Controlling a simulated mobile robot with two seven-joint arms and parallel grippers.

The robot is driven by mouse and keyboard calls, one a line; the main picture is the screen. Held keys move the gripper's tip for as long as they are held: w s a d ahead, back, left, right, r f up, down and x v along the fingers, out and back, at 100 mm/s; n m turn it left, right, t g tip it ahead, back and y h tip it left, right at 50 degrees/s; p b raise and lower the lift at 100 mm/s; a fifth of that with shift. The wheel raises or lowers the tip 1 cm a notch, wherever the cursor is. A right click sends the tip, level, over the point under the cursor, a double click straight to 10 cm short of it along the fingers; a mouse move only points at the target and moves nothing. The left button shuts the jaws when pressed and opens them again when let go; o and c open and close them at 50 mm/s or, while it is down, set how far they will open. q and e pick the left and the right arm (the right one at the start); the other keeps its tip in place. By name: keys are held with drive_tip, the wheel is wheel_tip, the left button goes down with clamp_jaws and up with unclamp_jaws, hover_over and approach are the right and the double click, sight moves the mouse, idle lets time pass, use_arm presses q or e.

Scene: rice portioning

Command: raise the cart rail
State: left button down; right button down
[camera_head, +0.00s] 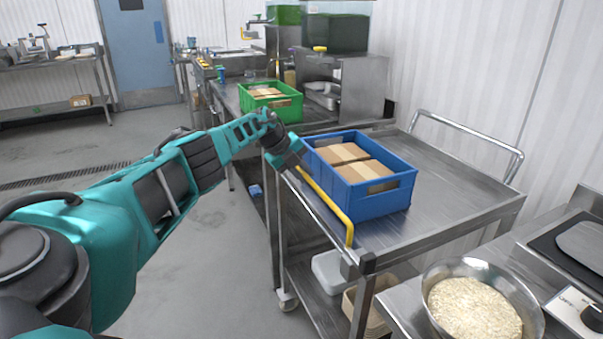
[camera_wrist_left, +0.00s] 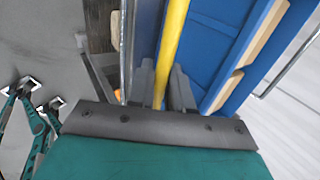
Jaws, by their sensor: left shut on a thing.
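The yellow cart rail (camera_head: 325,204) runs along the left edge of the steel cart (camera_head: 440,205), and its near end bends down by the cart's near left corner. My left gripper (camera_head: 293,163) is at the rail's far part. In the left wrist view the rail (camera_wrist_left: 174,35) passes between the two grey fingers of my left gripper (camera_wrist_left: 165,88), which are shut on it. The exact height of the rail above the cart top is hard to tell. My right gripper is not in view.
A blue crate (camera_head: 393,203) with cardboard boxes stands on the cart, close beside the rail. A silver handle (camera_head: 470,133) rises at the cart's far right. A bowl of rice (camera_head: 475,308) sits front right. A green crate (camera_head: 270,103) stands on the counter behind.

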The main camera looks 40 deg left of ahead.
use_arm(q)
drive_tip(key=shift+w+d, duration=0.1)
drive_tip(key=c, duration=1.2)
unclamp_jaws()
drive_tip(key=shift+s+a+r+p, duration=0.2)
drive_tip(key=shift+s+r+p, duration=0.05)
drive_tip(key=shift+r+p, duration=0.2)
drive_tip(key=p+v, duration=0.1)
drive_tip(key=v, duration=0.3)
drive_tip(key=shift+s+r+p, duration=0.15)
drive_tip(key=shift+r+p, duration=0.05)
drive_tip(key=shift+p, duration=0.2)
drive_tip(key=v, duration=0.7)
drive_tip(key=shift+s+r, duration=0.1)
drive_tip(key=shift+r, duration=0.05)
